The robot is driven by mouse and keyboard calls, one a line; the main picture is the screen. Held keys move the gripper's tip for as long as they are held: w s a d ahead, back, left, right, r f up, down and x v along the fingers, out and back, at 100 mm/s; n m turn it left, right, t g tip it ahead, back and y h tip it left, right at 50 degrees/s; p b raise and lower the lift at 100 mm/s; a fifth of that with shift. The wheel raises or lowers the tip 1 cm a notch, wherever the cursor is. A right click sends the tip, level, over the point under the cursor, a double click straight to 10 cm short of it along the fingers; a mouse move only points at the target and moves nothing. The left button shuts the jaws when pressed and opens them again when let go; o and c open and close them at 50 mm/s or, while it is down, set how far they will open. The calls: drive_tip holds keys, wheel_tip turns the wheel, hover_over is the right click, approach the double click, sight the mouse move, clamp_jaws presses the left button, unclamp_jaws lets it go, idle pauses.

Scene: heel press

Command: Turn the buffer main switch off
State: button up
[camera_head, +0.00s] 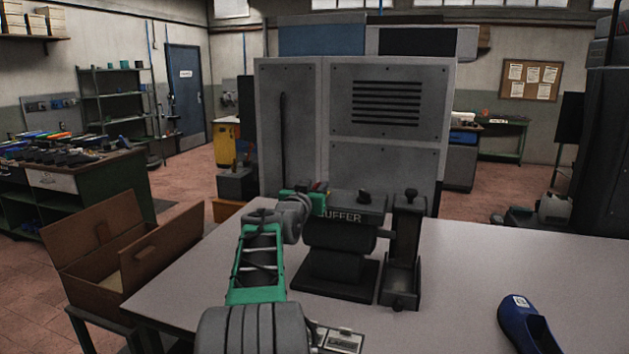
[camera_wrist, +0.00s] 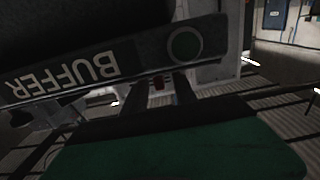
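The buffer (camera_head: 343,240) is a dark machine on the pale workbench, with its name on its top housing. In the wrist view its label panel (camera_wrist: 100,68) is upside down, with a dark green round mark on it. My arm reaches to the left side of that housing, and my gripper (camera_head: 319,190) is at its upper left. I cannot tell whether that part is the main switch, or whether the fingers touch anything.
A dark upright stand (camera_head: 404,250) is just right of the buffer. A blue shoe (camera_head: 528,325) lies at the bench's (camera_head: 470,270) right front. An open wooden box (camera_head: 120,245) is off the bench's left. A large grey cabinet (camera_head: 390,110) stands behind. The bench's right side is mostly clear.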

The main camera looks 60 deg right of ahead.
drive_tip(key=shift+w+d+r, duration=0.1)
drive_tip(key=shift+w+d, duration=0.05)
drive_tip(key=shift+d, duration=0.65)
drive_tip(key=shift+c, duration=0.3)
clamp_jaws()
